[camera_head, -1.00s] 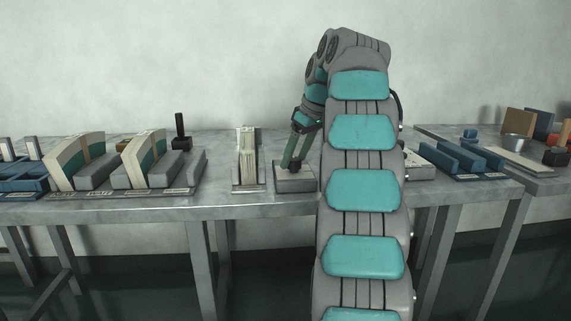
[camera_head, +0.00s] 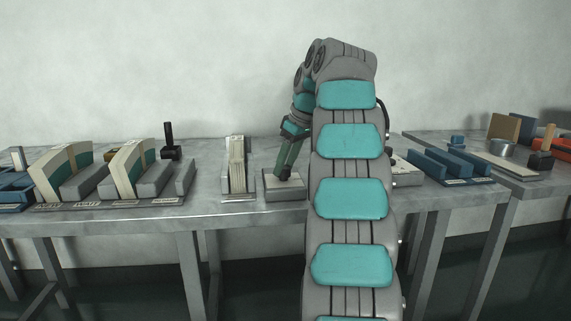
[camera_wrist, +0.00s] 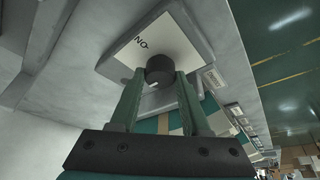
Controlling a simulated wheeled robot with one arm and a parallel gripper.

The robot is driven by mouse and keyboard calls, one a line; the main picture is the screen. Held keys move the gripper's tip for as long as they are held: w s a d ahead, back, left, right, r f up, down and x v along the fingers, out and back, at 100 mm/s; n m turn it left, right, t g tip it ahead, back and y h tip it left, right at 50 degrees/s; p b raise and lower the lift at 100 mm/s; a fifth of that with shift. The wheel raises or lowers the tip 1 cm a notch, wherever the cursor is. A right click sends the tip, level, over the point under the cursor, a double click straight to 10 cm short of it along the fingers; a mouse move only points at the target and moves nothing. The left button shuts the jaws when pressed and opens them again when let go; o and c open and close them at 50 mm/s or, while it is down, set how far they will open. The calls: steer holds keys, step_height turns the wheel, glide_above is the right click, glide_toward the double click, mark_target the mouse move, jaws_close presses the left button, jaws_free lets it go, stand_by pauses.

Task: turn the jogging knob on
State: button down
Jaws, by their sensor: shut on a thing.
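The jogging knob is a short dark round knob (camera_wrist: 159,70) on a pale plate (camera_wrist: 172,35) set in a grey box. The letters "NO" show on the plate beside the knob in the wrist view. In the head view the grey box (camera_head: 284,190) sits near the table's front edge, left of my arm. My gripper (camera_wrist: 157,78) has its two green fingers on either side of the knob and is shut on it. In the head view my gripper (camera_head: 287,172) reaches down to the box top, and the knob is hidden there by the fingers.
A rack of cream slabs (camera_head: 236,165) stands just left of the box. Farther left are cream and green curved pieces with grey blocks (camera_head: 152,180) and a black upright post (camera_head: 169,140). Blue ridged blocks (camera_head: 455,163) lie right of my arm.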

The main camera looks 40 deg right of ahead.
stand_by(0.3)
steer(key=m, duration=0.2)
steer(key=m+h+p, duration=0.1)
steer(key=shift+a+r+m, duration=0.1)
steer(key=shift+a+m, duration=0.1)
steer(key=shift+m, duration=0.2)
steer(key=m+h+p, duration=0.1)
steer(key=m, duration=0.1)
steer(key=m+h, duration=0.1)
steer(key=m, duration=0.2)
steer(key=shift+g+p, duration=0.3)
steer(key=shift+p, duration=0.05)
steer(key=m, duration=0.2)
steer(key=m+g+h, duration=0.1)
steer(key=m, duration=0.2)
steer(key=shift+w+a+h, duration=0.1)
steer(key=shift+w+h, duration=0.05)
steer(key=shift+h, duration=0.15)
steer(key=shift+m+g+h, duration=0.3)
steer(key=shift+m+g, duration=0.5)
steer(key=shift+m, duration=1.1)
steer(key=shift+c, duration=1.8)
jaws_free()
